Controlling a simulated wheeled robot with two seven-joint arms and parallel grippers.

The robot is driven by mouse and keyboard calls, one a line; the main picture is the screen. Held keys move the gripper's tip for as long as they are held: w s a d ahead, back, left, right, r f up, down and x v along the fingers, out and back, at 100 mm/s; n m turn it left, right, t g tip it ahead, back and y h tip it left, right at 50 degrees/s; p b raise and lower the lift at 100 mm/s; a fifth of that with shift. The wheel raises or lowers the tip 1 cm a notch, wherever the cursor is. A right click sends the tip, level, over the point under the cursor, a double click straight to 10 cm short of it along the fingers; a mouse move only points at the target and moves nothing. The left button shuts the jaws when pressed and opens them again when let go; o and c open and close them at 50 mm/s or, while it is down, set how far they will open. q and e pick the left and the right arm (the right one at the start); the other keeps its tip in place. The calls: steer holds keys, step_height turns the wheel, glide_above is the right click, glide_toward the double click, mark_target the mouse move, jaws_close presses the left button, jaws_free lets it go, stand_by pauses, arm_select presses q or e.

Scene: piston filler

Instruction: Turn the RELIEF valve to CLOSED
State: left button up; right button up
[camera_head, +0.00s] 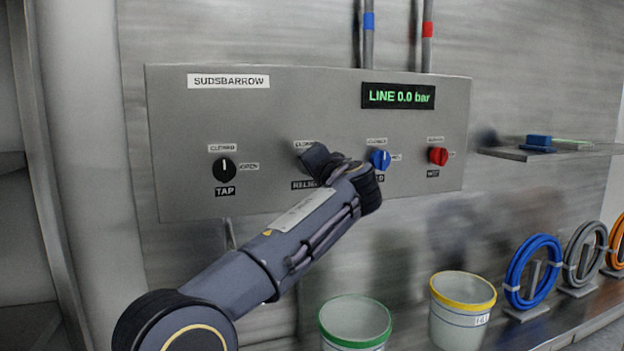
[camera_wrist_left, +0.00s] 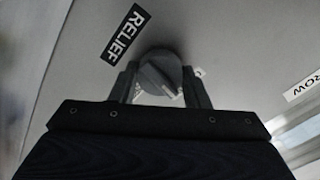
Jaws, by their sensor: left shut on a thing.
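The grey RELIEF valve knob (camera_wrist_left: 160,74) sits between the two fingers of my left gripper (camera_wrist_left: 160,88) in the left wrist view, and the fingers are shut on it. The black RELIEF label (camera_wrist_left: 124,34) is beside the knob in that view. In the head view my left arm covers the knob, and only part of the RELIEF label (camera_head: 303,185) and part of a CLOSED label (camera_head: 304,143) show. The knob's pointer direction cannot be read clearly. My right gripper is not in view.
The grey panel (camera_head: 300,100) also carries a black TAP knob (camera_head: 224,169), a blue knob (camera_head: 380,158) and a red HOT knob (camera_head: 438,156). A display (camera_head: 399,96) reads LINE 0.0 bar. Green-rimmed (camera_head: 355,322) and yellow-rimmed (camera_head: 462,308) buckets stand below.

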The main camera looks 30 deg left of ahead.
arm_select(q)
steer(key=shift+f+n+b, duration=0.1)
steer(key=shift+n+b, duration=0.55)
steer(key=shift+n, duration=0.35)
steer(key=o, duration=1)
steer(key=shift+d, duration=0.1)
steer(key=b+v, duration=0.1)
steer(key=v, duration=0.6)
steer(key=shift+s+d, duration=0.2)
steer(key=shift+s, duration=0.1)
